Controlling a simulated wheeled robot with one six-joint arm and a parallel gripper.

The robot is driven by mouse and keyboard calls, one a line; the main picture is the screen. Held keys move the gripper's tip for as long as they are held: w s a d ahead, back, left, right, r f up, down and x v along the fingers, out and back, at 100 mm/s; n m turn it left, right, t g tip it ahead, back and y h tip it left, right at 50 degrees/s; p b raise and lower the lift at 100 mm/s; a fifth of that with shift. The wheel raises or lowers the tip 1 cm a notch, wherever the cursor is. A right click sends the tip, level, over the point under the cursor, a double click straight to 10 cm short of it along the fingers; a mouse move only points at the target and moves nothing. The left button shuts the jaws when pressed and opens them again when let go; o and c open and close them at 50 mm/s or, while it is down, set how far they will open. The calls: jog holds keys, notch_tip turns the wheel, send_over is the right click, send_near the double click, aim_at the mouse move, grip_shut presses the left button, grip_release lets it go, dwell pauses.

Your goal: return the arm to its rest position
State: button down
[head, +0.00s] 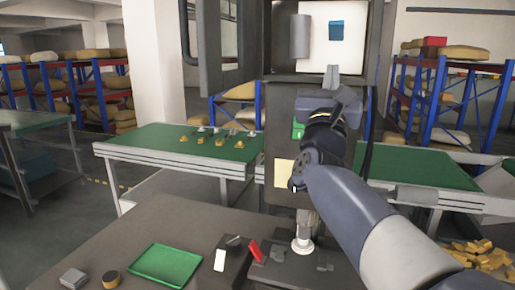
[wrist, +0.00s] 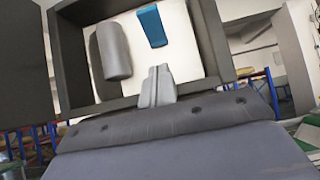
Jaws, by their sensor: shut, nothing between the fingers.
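My arm reaches up from the lower right of the head view, bent at a dark joint. My gripper (head: 331,76) is at its raised end, in front of the lit white opening of a dark grey cabinet (head: 232,133). The two light grey fingers are together with nothing between them. In the wrist view my gripper (wrist: 157,82) points at the lower edge of the same opening. I cannot tell how far the fingertips are from the opening.
A grey cylinder (head: 299,36) and a blue block (head: 336,30) show inside the cabinet. Its door (head: 218,45) stands open at left. A green tray (head: 166,265) and a red piece (head: 254,250) are on the front table. Green-topped benches (head: 150,142) stand behind.

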jog(key=b+v, duration=0.1)
jog(key=v, duration=0.2)
jog(key=shift+w+r, duration=0.1)
dwell(0.3)
